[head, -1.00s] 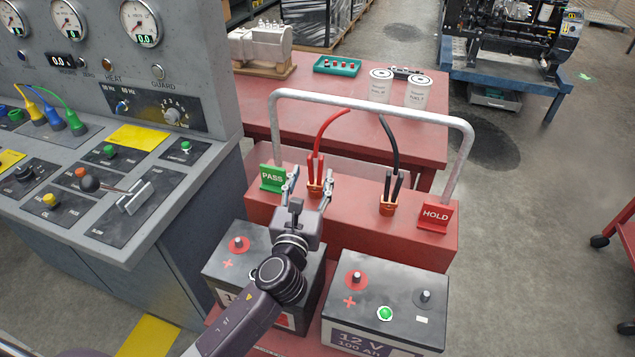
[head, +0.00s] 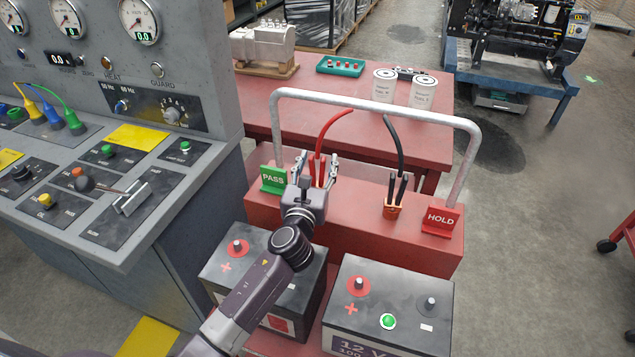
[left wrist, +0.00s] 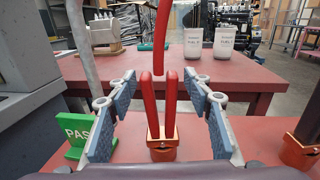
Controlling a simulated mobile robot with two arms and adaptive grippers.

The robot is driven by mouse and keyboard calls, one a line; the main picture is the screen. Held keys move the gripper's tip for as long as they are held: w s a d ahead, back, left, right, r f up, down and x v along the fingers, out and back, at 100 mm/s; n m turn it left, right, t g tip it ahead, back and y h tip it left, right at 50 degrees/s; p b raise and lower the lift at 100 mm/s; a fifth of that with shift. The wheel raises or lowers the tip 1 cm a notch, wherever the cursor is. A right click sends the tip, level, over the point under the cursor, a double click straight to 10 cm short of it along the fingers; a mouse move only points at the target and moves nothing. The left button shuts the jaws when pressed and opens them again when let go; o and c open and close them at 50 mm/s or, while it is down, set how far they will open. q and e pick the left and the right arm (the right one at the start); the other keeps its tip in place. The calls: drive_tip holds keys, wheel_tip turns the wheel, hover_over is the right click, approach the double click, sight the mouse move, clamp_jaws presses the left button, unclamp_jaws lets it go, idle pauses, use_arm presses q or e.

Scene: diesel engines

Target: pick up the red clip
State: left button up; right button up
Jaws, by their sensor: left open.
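The red clip (head: 318,170) stands upright in an orange holder on the red cart, its red cable rising from the top. In the left wrist view the red clip (left wrist: 160,105) shows its two red handles, with the orange holder (left wrist: 163,150) below. My left gripper (head: 317,162) is open with its fingers to either side of the red clip. In the left wrist view the fingers of the left gripper (left wrist: 160,100) stand apart from the clip, with a gap on both sides. My right gripper is not in view.
A black clip (head: 397,190) stands in a second holder to the right. A green PASS sign (head: 273,180) is close on the left, and a red HOLD sign (head: 440,218) is at the right. A grey tube handle (head: 375,104) arches over the cart. Two batteries (head: 388,300) sit in front.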

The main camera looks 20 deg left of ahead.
use_arm(q)
drive_tip(key=c, duration=1.2)
clamp_jaws()
drive_tip(key=shift+r, duration=0.1)
